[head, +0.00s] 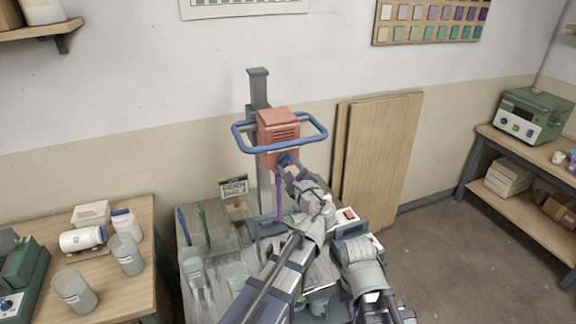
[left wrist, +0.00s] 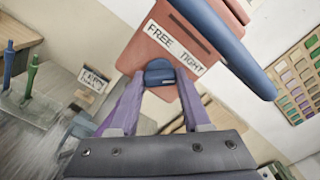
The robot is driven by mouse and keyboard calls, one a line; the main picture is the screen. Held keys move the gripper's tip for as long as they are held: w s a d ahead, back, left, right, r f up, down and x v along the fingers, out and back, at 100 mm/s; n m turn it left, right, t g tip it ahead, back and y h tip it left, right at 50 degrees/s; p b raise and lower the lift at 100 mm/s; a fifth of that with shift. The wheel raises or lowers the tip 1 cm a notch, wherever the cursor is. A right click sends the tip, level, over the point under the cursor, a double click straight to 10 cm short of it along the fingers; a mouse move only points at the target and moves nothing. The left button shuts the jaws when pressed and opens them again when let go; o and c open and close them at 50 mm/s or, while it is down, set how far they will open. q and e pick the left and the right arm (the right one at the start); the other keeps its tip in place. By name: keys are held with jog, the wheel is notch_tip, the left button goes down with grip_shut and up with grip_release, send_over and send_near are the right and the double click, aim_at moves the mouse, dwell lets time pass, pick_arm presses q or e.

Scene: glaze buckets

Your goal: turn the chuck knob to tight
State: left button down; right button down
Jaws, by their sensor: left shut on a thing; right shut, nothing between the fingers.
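The chuck knob (left wrist: 160,72) is a small blue knob on the lower front of the orange-red mixer head (head: 278,124). A white label strip (left wrist: 172,42) above it reads FREE on the left and TIGHT on the right. My left gripper (head: 287,159) reaches up to the mixer head. In the left wrist view its two purple fingers (left wrist: 158,88) are shut on the knob, one on each side. I cannot tell exactly where the knob points. My right arm's grey links show at the lower middle of the head view, but its fingertips do not show.
A blue handle loop (head: 243,147) surrounds the mixer head, close above my left gripper. Plastic beakers (head: 194,268) stand on the grey bench (head: 222,240) below. A wooden table (head: 142,212) with bottles is at left. Wooden boards (head: 385,160) lean on the wall behind.

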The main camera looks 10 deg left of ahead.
dwell(0.3)
pick_arm(q)
jog(key=shift+c, duration=1.8)
grip_release()
pick_arm(e)
jog(key=shift+d, duration=0.1)
